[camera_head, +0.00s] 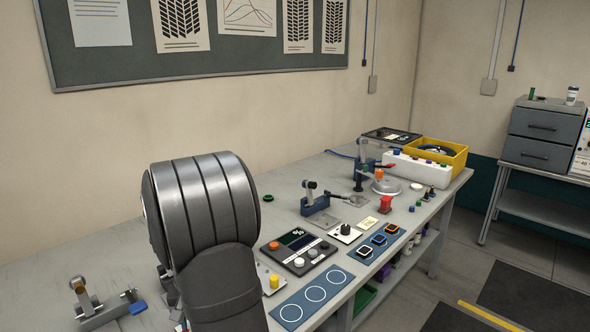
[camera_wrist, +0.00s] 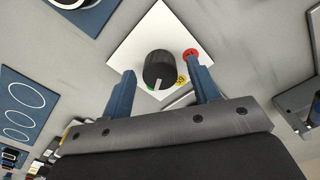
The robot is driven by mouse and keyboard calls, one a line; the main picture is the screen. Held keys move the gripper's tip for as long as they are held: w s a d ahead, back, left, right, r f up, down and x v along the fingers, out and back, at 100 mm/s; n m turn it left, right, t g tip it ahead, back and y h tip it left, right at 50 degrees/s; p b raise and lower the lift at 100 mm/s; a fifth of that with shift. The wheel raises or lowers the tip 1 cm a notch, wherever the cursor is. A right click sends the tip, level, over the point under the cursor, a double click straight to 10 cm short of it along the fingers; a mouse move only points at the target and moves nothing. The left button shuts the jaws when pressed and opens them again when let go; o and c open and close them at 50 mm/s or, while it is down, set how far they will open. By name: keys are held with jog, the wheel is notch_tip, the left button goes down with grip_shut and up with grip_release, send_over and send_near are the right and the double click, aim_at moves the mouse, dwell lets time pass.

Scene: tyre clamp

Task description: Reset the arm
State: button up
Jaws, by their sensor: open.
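My gripper (camera_wrist: 162,74) is open, with its two blue fingers apart and nothing between them. It hangs over the bench near a white plate (camera_wrist: 140,40) with a black knob (camera_wrist: 159,70), a red button (camera_wrist: 191,54) and small yellow and green marks. The knob shows between the fingers in the picture; I cannot tell how far below them it is. In the head view my large grey arm link stands at the left over the bench, and my gripper is hidden there.
The bench (camera_head: 120,262) holds a toggle clamp (camera_head: 316,202), another clamp (camera_head: 97,303) at front left, a dark control panel (camera_head: 298,250), a blue mat with white circles (camera_head: 312,297) and a yellow bin (camera_head: 459,160). Bare bench lies along the wall.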

jog(key=n, duration=0.4)
jog(key=shift+n, duration=2.6)
jog(key=o, duration=1)
jog(key=shift+w+r, duration=0.1)
jog(key=shift+w, duration=0.05)
jog(key=shift+c, duration=0.2)
jog(key=w+r+n+t, duration=0.1)
jog(key=w+r+n, duration=0.35)
jog(key=r, duration=0.35)
jog(key=w+a+r+n+t, duration=0.1)
jog(key=w+r+n, duration=0.35)
jog(key=r, duration=0.25)
jog(key=w+r+n+t, duration=0.1)
jog(key=w+r+n, duration=0.2)
jog(key=r+n, duration=0.4)
notch_tip(320, 180, down, 9)
jog(key=w+m, duration=0.1)
jog(key=w, duration=0.1)
jog(key=shift+w+d+r, duration=0.2)
jog(key=shift+w, duration=0.05)
